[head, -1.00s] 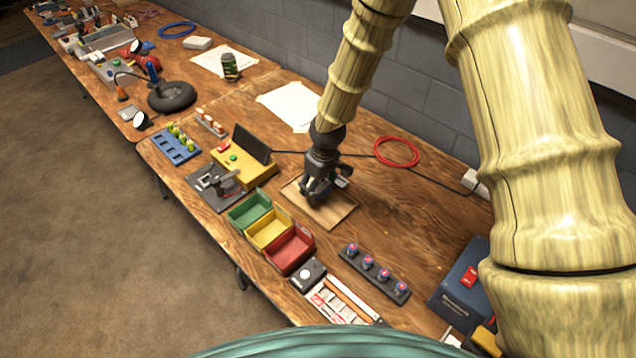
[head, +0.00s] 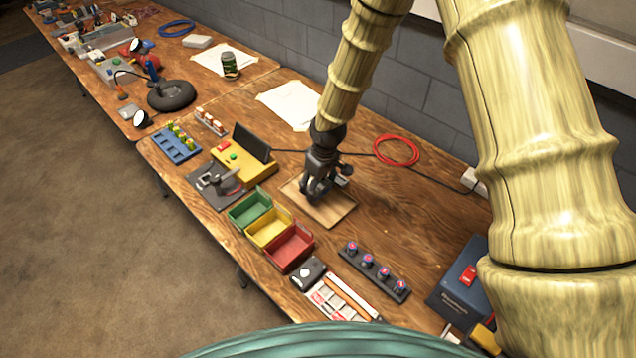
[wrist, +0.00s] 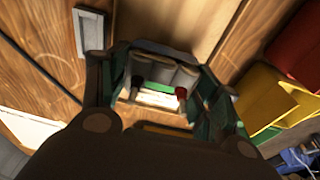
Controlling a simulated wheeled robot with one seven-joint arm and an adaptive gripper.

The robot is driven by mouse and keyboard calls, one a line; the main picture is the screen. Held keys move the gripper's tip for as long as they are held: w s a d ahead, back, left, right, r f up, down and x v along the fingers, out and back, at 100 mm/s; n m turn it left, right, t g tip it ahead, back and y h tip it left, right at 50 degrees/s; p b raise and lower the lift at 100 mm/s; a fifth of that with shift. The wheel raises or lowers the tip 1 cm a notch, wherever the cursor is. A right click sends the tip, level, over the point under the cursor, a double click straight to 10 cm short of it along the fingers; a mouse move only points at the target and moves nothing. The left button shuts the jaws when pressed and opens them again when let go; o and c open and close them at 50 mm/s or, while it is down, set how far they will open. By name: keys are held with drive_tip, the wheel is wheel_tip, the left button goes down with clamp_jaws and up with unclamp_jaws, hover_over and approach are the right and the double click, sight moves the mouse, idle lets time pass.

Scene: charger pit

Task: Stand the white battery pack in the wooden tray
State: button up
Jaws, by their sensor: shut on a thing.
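The wooden tray (head: 338,211) is a flat, light-brown board on the workbench, right of the coloured bins. My gripper (head: 316,194) points down over its left part in the head view, and hides what it holds there. In the wrist view my gripper (wrist: 160,92) is shut on the white battery pack (wrist: 157,99), which shows a pale face, a green strip and red and black bits at its sides. I cannot tell whether the pack touches the tray.
Green (head: 249,208), yellow (head: 270,229) and red (head: 290,249) bins stand left of and in front of the tray. A yellow device (head: 243,167) is at its left. A black cable and a red cable coil (head: 397,151) lie behind.

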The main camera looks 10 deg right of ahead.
drive_tip(key=shift+f, duration=0.8)
idle(1.3)
drive_tip(key=o, duration=1.5)
drive_tip(key=shift+o, duration=0.2)
drive_tip(key=shift+r+p, duration=2.4)
drive_tip(key=shift+r, duration=1.1)
